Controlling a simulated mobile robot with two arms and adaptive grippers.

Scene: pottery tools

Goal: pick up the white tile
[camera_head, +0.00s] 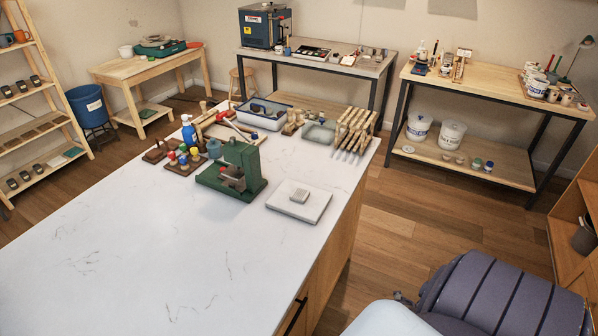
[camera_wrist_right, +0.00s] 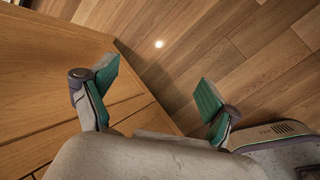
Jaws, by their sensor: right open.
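A flat white square tile (camera_head: 312,210) lies on the white marble-look worktop, near its right edge. The tile is not in the wrist view. My left gripper is not in view.
A green press (camera_head: 236,172) stands just left of the tile. The front of the worktop (camera_head: 130,250) is clear. Wooden counter drawers (camera_wrist_right: 40,80) flank my right gripper.

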